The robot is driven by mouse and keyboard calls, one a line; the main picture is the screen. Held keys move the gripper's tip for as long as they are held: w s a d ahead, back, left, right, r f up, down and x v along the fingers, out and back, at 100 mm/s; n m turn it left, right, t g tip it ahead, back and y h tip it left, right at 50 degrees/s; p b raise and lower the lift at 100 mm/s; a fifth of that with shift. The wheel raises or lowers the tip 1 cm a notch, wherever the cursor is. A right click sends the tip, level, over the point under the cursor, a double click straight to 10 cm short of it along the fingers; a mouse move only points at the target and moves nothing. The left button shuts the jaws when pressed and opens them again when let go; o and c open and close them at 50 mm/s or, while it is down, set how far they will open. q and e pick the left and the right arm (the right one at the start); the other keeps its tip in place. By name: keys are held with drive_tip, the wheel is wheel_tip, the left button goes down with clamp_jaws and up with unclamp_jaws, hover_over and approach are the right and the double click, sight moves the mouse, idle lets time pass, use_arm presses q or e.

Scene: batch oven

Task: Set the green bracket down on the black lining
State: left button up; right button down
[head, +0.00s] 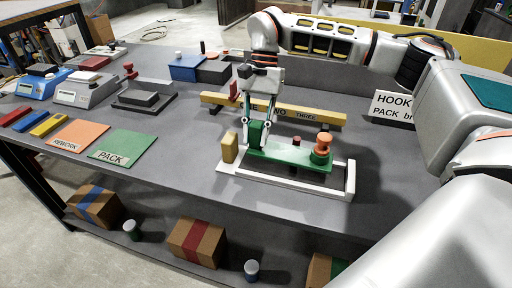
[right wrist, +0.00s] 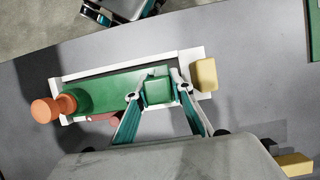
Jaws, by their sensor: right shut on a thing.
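The green bracket (head: 285,154) is a long flat plate with an upright block at its left end. My right gripper (head: 258,131) reaches down and is shut on that block, which also shows between the fingers in the right wrist view (right wrist: 158,91). An orange knobbed piece (head: 321,148) stands at the bracket's right end. The bracket is over a white frame (head: 349,180). A dark strip (right wrist: 78,83), perhaps the black lining, shows inside the frame in the right wrist view. The bracket hides most of it; I cannot tell whether they touch.
A yellow block (head: 229,147) stands at the frame's left end. A long yellow bar (head: 312,115) lies behind. A sign (head: 394,107) stands at right. Orange (head: 78,135) and green (head: 123,146) mats lie left, with scales behind. Bare bench lies between the mats and frame.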

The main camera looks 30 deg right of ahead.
sight(256, 147)
drive_tip(key=shift+f, duration=2.3)
drive_tip(key=c, duration=1.8)
unclamp_jaws()
drive_tip(key=shift+o, duration=0.2)
drive_tip(key=v, duration=1.2)
drive_tip(key=shift+p, duration=0.35)
drive_tip(key=shift+s, duration=0.1)
